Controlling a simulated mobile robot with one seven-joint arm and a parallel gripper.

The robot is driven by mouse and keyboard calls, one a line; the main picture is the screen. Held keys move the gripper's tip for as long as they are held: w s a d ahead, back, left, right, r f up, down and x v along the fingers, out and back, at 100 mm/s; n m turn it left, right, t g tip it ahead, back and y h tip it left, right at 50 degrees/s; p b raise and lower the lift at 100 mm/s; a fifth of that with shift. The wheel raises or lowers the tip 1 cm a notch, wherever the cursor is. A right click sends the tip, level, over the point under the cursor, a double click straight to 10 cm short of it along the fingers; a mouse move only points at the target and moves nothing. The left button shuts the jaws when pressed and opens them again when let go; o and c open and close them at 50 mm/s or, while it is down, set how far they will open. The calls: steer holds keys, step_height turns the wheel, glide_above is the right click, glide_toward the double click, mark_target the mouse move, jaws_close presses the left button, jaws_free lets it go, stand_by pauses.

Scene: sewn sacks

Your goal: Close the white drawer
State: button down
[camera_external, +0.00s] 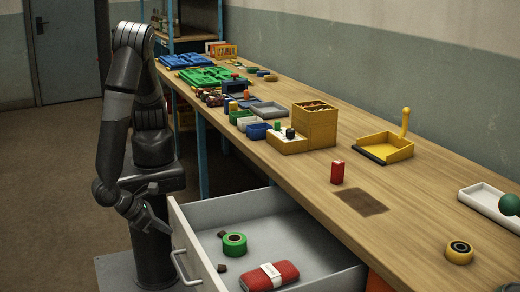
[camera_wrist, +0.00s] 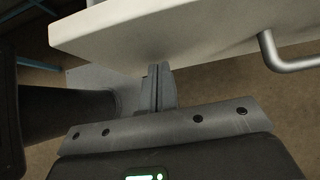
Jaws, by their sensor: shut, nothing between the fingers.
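The white drawer (camera_external: 250,205) is pulled out from under the wooden workbench in the external view. Inside it lie a green tape roll (camera_external: 234,244), a red pouch (camera_external: 268,277) and small brown pieces (camera_external: 222,267). Its metal handle (camera_external: 182,268) is on the front panel and also shows in the wrist view (camera_wrist: 285,60). My gripper (camera_external: 166,230) is beside the far end of the drawer's front panel. In the wrist view my gripper (camera_wrist: 158,72) is shut and empty, close to the panel's edge (camera_wrist: 150,30). I cannot tell whether it touches.
The wooden workbench (camera_external: 400,210) runs along the wall. A red block (camera_external: 337,172), a yellow tray (camera_external: 384,148), a yellow box (camera_external: 315,126) and a tape roll (camera_external: 459,252) stand on it. A blue bench leg (camera_external: 202,155) stands behind the drawer. The floor at left is clear.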

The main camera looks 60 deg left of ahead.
steer(key=shift+w, duration=0.15)
steer(key=w, duration=3.4)
steer(key=shift+w, duration=0.9)
steer(key=shift+w+a+r, duration=0.1)
steer(key=s, duration=0.5)
steer(key=shift+s+d+r, duration=0.25)
steer(key=shift+s+r, duration=0.05)
steer(key=v, duration=0.9)
steer(key=shift+a, duration=0.1)
